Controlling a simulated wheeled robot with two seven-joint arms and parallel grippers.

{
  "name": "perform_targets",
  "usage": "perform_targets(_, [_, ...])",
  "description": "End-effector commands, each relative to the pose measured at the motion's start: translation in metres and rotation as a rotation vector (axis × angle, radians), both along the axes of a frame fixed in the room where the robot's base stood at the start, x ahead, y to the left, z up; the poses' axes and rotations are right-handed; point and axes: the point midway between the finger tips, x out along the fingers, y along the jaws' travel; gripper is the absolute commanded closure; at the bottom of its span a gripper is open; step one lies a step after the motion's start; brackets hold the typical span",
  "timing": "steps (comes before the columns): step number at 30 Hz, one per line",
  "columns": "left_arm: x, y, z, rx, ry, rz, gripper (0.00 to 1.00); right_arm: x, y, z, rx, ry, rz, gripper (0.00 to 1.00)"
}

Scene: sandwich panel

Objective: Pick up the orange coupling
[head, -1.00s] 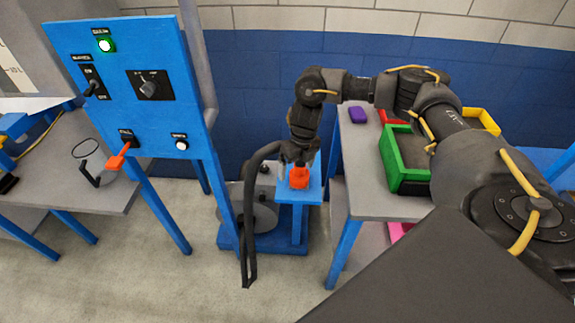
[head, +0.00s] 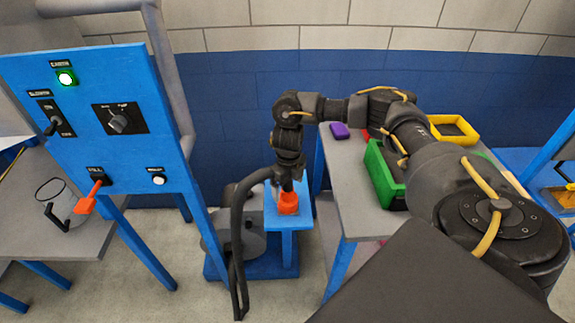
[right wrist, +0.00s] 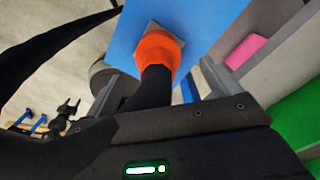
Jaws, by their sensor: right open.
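The orange coupling (head: 288,204) sits on top of a small blue stand (head: 272,217). In the right wrist view the coupling (right wrist: 158,52) is a bright orange ring with a black hose (right wrist: 153,90) running from it toward my wrist. My right gripper (head: 287,188) is directly above the coupling, pointing down. In the right wrist view its two fingers (right wrist: 163,80) are apart, one on each side of the hose and the coupling's near end. I cannot tell whether they touch it. My left gripper is not in view.
A blue control panel (head: 92,135) with an orange lever (head: 92,196) stands left. A black hose (head: 238,240) hangs beside the stand. A grey table (head: 350,200) on the right holds a green bin (head: 385,178), a yellow bin (head: 455,130) and a purple block (head: 340,131).

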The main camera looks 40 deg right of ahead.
Motion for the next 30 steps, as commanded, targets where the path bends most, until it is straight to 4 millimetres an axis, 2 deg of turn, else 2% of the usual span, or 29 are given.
perform_targets(1, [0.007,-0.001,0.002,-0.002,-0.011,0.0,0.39,0.0,0.0,0.0,0.0,0.001,-0.001,0.11])
perform_targets(4, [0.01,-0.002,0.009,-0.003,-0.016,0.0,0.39,-0.001,0.001,-0.008,-0.001,0.003,-0.001,0.11])
perform_targets(8, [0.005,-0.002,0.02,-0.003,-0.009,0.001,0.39,-0.002,0.003,-0.028,-0.002,0.005,-0.001,0.11])
perform_targets(12, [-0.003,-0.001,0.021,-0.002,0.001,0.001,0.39,-0.001,0.003,-0.046,0.0,0.002,-0.002,0.11])
perform_targets(21, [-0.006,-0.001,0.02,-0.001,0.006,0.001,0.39,0.0,0.002,-0.052,0.0,-0.001,-0.001,0.11])
perform_targets(30, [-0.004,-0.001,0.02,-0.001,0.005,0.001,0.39,0.0,0.002,-0.051,0.0,-0.001,-0.002,0.5])
